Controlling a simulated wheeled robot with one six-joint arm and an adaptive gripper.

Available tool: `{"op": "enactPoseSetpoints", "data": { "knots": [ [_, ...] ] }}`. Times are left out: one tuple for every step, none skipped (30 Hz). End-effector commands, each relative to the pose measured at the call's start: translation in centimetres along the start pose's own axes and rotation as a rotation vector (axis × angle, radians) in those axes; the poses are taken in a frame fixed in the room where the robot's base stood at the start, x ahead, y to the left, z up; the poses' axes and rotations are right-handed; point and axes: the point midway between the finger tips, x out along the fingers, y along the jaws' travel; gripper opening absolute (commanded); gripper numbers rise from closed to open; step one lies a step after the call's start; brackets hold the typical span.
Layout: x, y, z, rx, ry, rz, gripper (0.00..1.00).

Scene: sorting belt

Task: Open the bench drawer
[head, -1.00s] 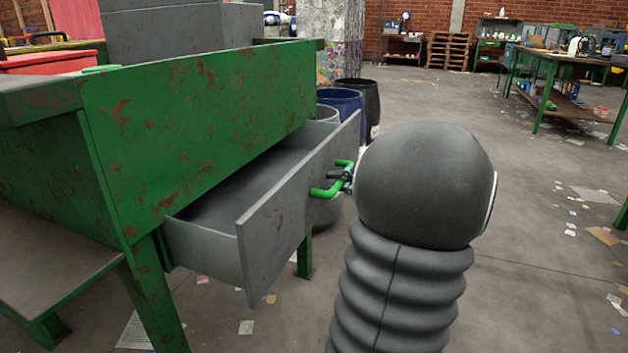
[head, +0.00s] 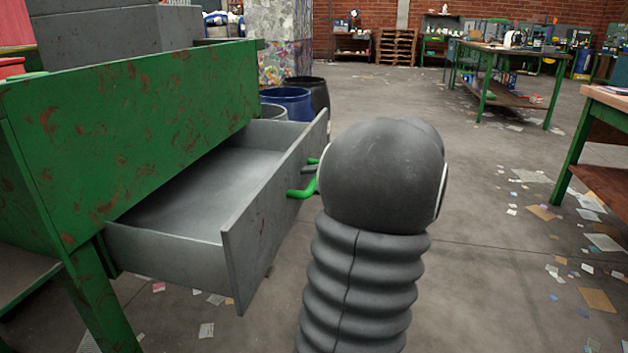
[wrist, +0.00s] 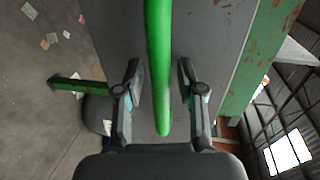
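The grey bench drawer (head: 262,215) stands well out of the green, rust-flecked bench (head: 130,130) in the head view. Its inside looks empty. A green bar handle (head: 302,192) is on the drawer front; it also runs down the middle of the wrist view (wrist: 159,60). My gripper (wrist: 160,82) has one finger on each side of the handle, with a narrow gap showing on both sides. It is open around the bar. In the head view my arm hides most of the gripper.
Barrels (head: 290,102) stand behind the drawer. A green-legged table (head: 500,62) is at the back right, and another bench (head: 600,110) is at the right edge. The floor between is mostly clear, with scattered paper scraps.

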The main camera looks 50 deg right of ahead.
Motion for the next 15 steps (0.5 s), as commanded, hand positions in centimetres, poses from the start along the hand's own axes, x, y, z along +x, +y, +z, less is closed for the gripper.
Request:
{"op": "enactPoseSetpoints", "data": {
  "knots": [
    [0.0,0.0,0.0,0.000,0.000,0.000,0.43],
    [0.0,0.0,0.0,0.000,0.000,0.000,0.43],
    [0.0,0.0,0.0,0.000,0.000,0.000,0.43],
    [0.1,0.0,0.0,-0.001,-0.001,0.000,0.43],
    [0.1,-0.1,0.0,-0.001,-0.001,0.000,0.43],
    [0.1,-0.1,0.0,-0.001,-0.001,0.000,0.43],
    [0.1,-0.1,0.0,-0.001,-0.001,0.000,0.43],
    [0.1,-0.1,0.0,-0.001,-0.001,0.000,0.43],
    [-0.1,-0.1,0.0,-0.001,0.000,0.000,0.43],
    [-0.2,-0.1,0.0,-0.001,0.000,0.000,0.43],
    [-0.4,-0.1,0.0,-0.001,0.001,0.000,0.43],
    [-0.8,-0.1,-0.1,-0.001,0.001,0.000,0.43],
    [-1.1,-0.1,-0.1,-0.001,0.001,0.000,0.43],
    [-1.5,-0.1,-0.1,-0.001,0.002,-0.001,0.43],
    [-2.2,0.0,-0.1,-0.001,0.003,-0.001,0.43]
  ]
}}
